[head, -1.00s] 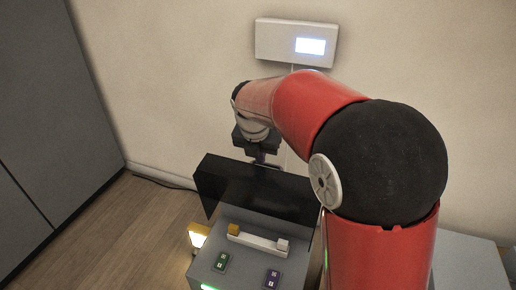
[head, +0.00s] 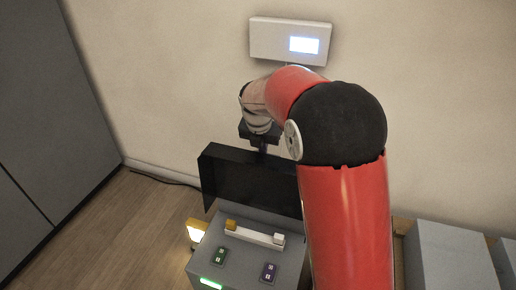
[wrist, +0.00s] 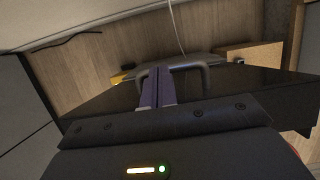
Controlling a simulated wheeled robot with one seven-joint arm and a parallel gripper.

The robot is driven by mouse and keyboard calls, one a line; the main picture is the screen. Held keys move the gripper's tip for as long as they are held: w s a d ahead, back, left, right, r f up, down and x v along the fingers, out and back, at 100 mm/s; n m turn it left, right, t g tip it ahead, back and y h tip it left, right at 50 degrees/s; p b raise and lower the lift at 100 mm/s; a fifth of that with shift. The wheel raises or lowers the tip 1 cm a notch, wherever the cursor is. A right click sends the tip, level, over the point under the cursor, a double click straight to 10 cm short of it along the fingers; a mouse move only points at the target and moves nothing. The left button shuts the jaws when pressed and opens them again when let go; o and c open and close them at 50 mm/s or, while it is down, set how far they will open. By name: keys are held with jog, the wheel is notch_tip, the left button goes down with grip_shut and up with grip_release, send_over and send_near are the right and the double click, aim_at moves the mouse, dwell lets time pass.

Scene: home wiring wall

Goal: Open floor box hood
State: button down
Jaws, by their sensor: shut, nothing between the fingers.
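The floor box (head: 243,262) is a grey box low in the head view, with its top facing up. Its black hood (head: 250,185) stands raised at the far side of that top. In the wrist view the hood (wrist: 245,92) is a dark glossy panel with a grey bar handle (wrist: 203,72). My gripper (head: 262,147) is behind the hood's upper edge in the head view, its tips partly hidden. In the wrist view its purple fingers (wrist: 155,90) are together and empty, close beside the handle. Whether they touch the hood cannot be told.
On the box top are a white bar (head: 254,234), a green-marked module (head: 219,254) and a purple-marked module (head: 269,272). A lit lamp (head: 196,232) is at its left. A white wall panel (head: 290,41) hangs above. Wooden floor at left (head: 120,230) is clear.

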jog(key=shift+w+d, duration=0.2)
jog(key=shift+w, duration=0.2)
